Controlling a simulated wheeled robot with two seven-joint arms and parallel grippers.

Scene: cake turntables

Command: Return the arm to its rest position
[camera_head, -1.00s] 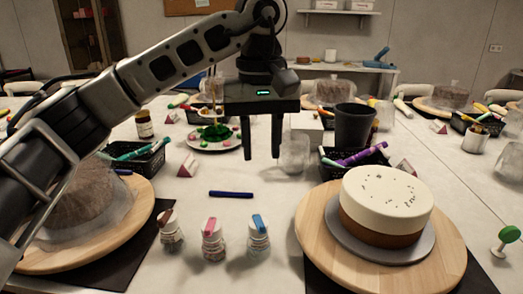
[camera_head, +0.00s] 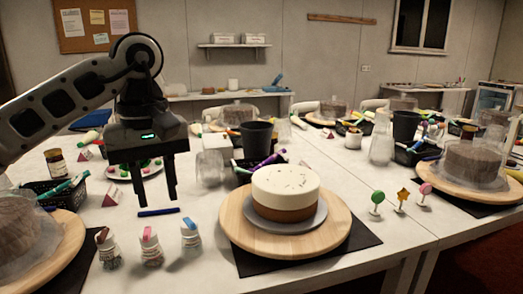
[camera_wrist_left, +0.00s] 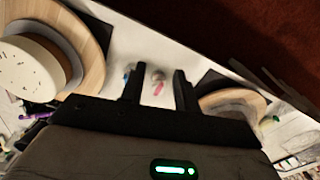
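My left gripper (camera_head: 154,190) hangs above the white table, fingers pointing down and apart, with nothing between them. It is above the area of a dark blue pen (camera_head: 158,212) and behind three small bottles. In the left wrist view its two fingers (camera_wrist_left: 159,90) are also spread, with small bottles visible on the table beyond them. My left arm (camera_head: 70,100) reaches in from the left. My right gripper does not show in any view.
A white and brown cake (camera_head: 285,208) stands on a wooden turntable (camera_head: 236,226) right of the gripper. The bottles (camera_head: 151,248) stand near the front. A covered cake (camera_head: 18,232) is at left. Lollipop-like toppers (camera_head: 377,198) stand at right. A black cup (camera_head: 257,140) is behind the cake.

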